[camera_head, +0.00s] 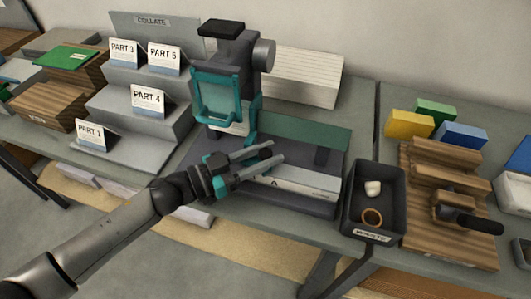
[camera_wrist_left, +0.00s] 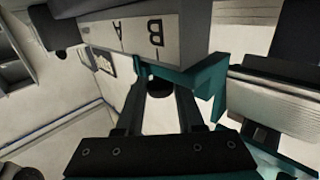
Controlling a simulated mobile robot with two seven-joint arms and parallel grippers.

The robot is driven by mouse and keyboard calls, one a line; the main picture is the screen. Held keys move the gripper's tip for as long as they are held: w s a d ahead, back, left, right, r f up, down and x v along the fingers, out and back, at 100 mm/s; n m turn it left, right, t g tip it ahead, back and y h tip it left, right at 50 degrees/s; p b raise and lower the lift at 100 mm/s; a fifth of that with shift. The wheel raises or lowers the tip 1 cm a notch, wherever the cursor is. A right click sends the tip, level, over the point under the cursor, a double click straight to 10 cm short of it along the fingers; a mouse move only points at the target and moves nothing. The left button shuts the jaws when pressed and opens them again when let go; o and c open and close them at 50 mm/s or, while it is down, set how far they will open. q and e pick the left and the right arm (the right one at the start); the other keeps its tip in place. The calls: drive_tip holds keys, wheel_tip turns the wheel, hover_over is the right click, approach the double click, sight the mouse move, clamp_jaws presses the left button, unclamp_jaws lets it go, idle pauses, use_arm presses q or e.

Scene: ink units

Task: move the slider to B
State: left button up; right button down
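The slider (camera_wrist_left: 205,80) is a teal bracket with a dark round knob (camera_wrist_left: 159,88), under the pale labelled bar in the left wrist view. The letters A (camera_wrist_left: 117,27) and B (camera_wrist_left: 155,31) appear upside down on this bar (camera_wrist_left: 186,35); the slider's bracket lies right of and below B there. My left gripper (camera_wrist_left: 160,100) has the knob between its fingers, which seem to touch both its sides. In the head view my left gripper (camera_head: 272,156) is at the front of the grey machine and covers the slider and part of the bar (camera_head: 305,184). My right gripper is out of view.
The machine's teal frame (camera_head: 217,98) rises behind the gripper. A dark waste bin (camera_head: 350,222) holding small items stands to the right. A wooden rack (camera_head: 425,165) is farther right. Grey steps (camera_head: 115,103) with part cards stand on the left.

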use_arm(q)
clamp_jaws()
idle(0.9)
